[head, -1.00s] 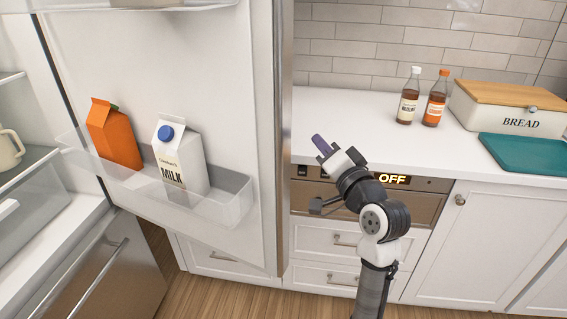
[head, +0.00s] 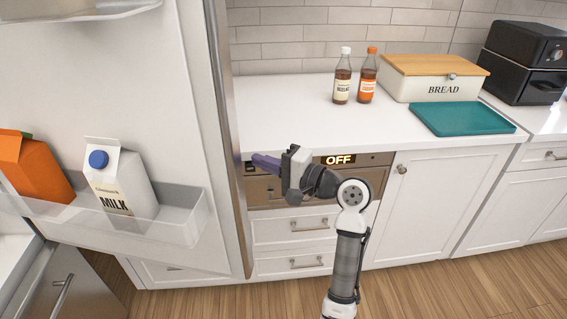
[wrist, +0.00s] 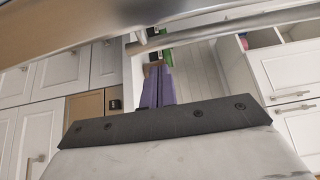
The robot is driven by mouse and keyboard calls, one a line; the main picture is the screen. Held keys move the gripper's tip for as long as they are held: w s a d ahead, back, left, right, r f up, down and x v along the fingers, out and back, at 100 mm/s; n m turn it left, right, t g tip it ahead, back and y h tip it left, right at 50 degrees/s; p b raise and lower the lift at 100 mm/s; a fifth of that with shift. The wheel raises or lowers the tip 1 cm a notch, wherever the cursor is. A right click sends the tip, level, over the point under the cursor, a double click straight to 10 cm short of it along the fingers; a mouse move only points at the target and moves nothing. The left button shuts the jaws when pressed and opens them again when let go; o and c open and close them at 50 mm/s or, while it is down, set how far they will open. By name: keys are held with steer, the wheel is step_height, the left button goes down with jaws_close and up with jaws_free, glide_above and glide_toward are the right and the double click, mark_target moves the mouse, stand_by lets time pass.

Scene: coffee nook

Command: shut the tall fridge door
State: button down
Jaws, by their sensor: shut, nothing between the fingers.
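The tall fridge door (head: 110,90) stands open at the left of the head view, its inner side facing me. Its metal-edged free side (head: 227,120) is just left of my gripper. The door's clear shelf (head: 180,222) holds a milk carton (head: 120,185) and an orange carton (head: 32,168). My gripper (head: 262,162) is shut and empty, its purple fingers pointing left toward the door's edge, apart from it in the head view. The shut fingers also show in the wrist view (wrist: 158,85). The fridge's interior is mostly out of view.
The white counter (head: 290,120) carries two bottles (head: 343,80), a bread box (head: 430,88) and a teal board (head: 462,118). Black appliances (head: 525,65) stand at right. Drawers and a panel reading OFF (head: 338,160) are behind my arm. Wooden floor (head: 440,285) is clear at right.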

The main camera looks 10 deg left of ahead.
steer(key=shift+s+a+p, duration=0.4)
steer(key=shift+s, duration=0.45)
steer(key=shift+s+a+p, duration=0.4)
steer(key=shift+s, duration=0.45)
steer(key=shift+s, duration=0.1)
